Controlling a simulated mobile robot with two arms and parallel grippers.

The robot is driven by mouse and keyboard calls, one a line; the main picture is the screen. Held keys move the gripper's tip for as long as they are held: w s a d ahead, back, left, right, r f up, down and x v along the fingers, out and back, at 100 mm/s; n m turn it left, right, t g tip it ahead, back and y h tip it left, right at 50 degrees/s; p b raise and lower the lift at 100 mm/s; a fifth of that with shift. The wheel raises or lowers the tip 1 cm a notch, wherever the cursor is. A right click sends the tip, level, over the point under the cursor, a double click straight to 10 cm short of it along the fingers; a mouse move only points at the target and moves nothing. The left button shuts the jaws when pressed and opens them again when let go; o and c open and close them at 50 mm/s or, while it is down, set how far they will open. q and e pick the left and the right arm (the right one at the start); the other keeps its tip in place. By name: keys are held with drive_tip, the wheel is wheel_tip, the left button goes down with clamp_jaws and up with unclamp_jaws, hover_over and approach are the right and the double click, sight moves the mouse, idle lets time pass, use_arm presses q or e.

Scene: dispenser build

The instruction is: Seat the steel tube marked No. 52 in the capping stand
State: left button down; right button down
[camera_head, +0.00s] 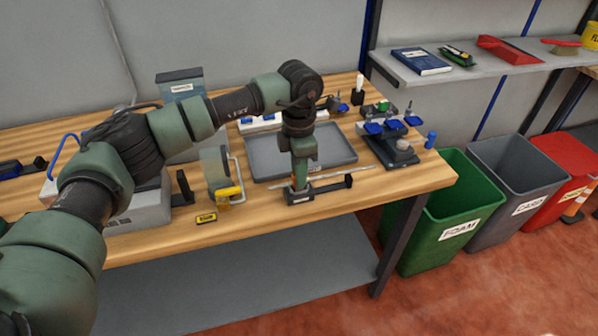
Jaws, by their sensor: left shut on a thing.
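My left arm reaches in from the left and its gripper (301,192) points down at the table's front edge, just in front of the grey tray. The gripper is shut on a thin steel tube (340,175), which lies about level and sticks out to the right. No number can be read on the tube. A dark stand with blue parts (388,130) is at the right end of the table, apart from the tube. I cannot tell for sure that it is the capping stand. My right gripper is not in view.
The grey tray (262,170) lies behind the gripper. A device with a yellow part (229,192) stands left of it, with a yellow label block (206,218) in front. Green FOAM (437,235) and grey CARD (510,180) bins stand beyond the table's right edge.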

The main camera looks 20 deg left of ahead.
use_arm(q)
drive_tip(key=shift+f+b, duration=0.4)
drive_tip(key=shift+f, duration=0.15)
drive_tip(key=c, duration=0.9)
unclamp_jaws()
drive_tip(key=shift+r+p, duration=1.8)
drive_tip(key=shift+r, duration=1.75)
